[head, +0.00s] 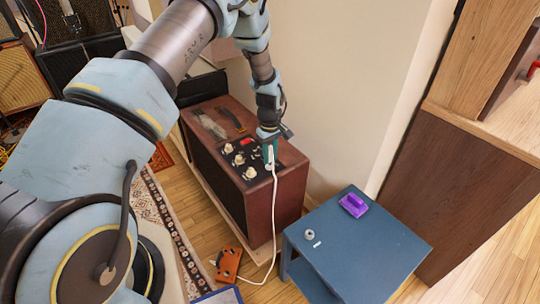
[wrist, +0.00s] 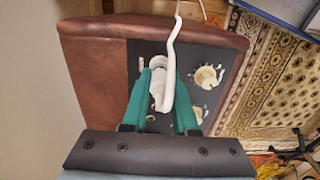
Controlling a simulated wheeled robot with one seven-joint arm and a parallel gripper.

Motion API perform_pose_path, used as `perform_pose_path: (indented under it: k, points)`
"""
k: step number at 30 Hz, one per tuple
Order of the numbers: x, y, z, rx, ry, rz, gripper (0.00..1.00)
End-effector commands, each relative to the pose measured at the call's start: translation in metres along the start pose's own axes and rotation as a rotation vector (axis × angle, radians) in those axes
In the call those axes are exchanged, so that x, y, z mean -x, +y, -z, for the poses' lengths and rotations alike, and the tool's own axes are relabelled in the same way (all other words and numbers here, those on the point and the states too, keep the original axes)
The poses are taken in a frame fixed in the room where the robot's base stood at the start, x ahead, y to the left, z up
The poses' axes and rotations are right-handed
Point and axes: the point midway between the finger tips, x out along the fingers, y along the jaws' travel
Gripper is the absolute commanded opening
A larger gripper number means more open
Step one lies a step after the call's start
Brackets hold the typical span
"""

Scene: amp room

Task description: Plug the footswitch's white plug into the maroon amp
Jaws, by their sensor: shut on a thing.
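The maroon amp (head: 278,199) stands on the floor against the wall, its dark control panel with cream knobs facing up. My gripper (head: 270,155) points down over the panel's right part. In the wrist view its green fingers (wrist: 163,78) are shut on the white plug (wrist: 157,88), over the dark panel beside the cream knobs. I cannot tell whether the plug's tip is in a socket; the fingers and plug body hide it. A white cable (head: 274,215) hangs from the plug down the amp's side to the orange footswitch (head: 228,264) on the floor.
A blue side table (head: 375,245) stands right of the amp, with a purple object (head: 354,205), a small grey ring (head: 309,234) and a small white piece (head: 317,244) on it. A wooden cabinet (head: 465,190) is at the right. A patterned rug (head: 165,225) lies left.

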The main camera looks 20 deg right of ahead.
Motion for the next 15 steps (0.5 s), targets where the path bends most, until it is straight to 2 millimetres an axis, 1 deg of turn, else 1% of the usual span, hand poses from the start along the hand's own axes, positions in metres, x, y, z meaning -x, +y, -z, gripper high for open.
perform_pose_path:
  k: [15]
  points:
    - [-0.008,0.0,0.0,0.0,0.0,0.0,0.0]
